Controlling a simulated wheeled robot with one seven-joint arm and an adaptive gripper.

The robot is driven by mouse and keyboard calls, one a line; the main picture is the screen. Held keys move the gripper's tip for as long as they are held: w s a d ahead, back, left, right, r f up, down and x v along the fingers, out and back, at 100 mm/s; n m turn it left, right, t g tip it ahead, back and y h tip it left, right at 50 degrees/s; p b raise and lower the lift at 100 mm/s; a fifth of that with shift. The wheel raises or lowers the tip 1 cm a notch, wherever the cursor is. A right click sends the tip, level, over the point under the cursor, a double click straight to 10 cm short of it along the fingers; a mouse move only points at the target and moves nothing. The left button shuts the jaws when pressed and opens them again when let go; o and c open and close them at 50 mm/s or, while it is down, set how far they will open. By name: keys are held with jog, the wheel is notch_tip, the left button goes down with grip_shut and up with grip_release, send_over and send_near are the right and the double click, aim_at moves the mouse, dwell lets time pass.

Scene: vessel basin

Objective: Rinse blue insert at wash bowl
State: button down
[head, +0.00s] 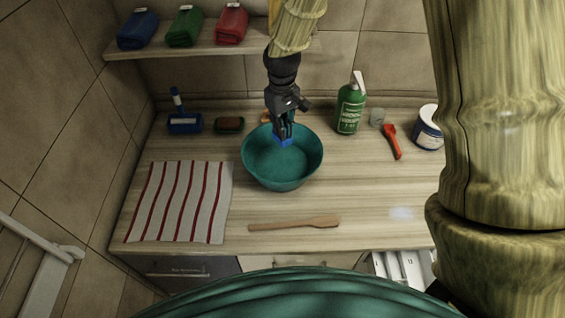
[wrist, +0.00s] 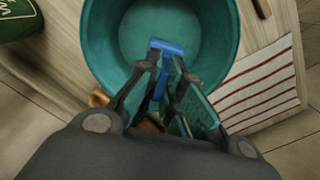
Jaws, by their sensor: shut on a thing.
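My gripper (head: 284,132) points down over the back part of the teal wash bowl (head: 258,172). It is shut on the blue insert (head: 284,142), a small bright blue piece. In the wrist view the blue insert (wrist: 168,46) shows between the fingertips (wrist: 165,62), with the bowl (wrist: 105,50) around and below it. Part of the insert is hidden by the fingers. I cannot tell whether it touches the bowl's inside, and no water is clearly visible.
A striped cloth (head: 180,202) lies left of the bowl, a wooden spatula (head: 293,223) in front. A blue brush (head: 184,124) and a brown sponge (head: 230,124) sit behind left.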

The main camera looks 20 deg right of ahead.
jog(key=shift+r, duration=0.15)
jog(key=shift+r, duration=1.85)
